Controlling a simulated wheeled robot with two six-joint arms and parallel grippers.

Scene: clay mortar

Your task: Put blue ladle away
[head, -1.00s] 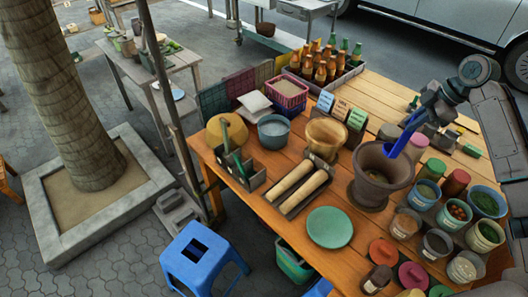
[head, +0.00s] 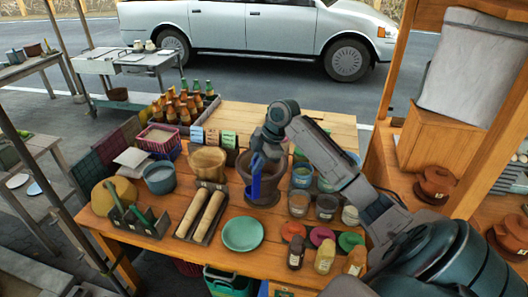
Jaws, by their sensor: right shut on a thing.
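The blue ladle (head: 255,186) hangs roughly upright from my right gripper (head: 262,152), which is shut on it. In the picture the ladle overlaps the front of the dark clay mortar (head: 272,190); I cannot tell whether it touches the mortar. The mortar stands near the middle of the wooden table. A dark caddy (head: 128,224) holding green-handled tools stands at the table's left front. My left gripper is out of view.
A tray with two wooden rollers (head: 205,212) and a green plate (head: 242,234) lie left of and in front of the mortar. Several jars (head: 299,203) crowd its right. A bottle crate (head: 185,108) stands behind.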

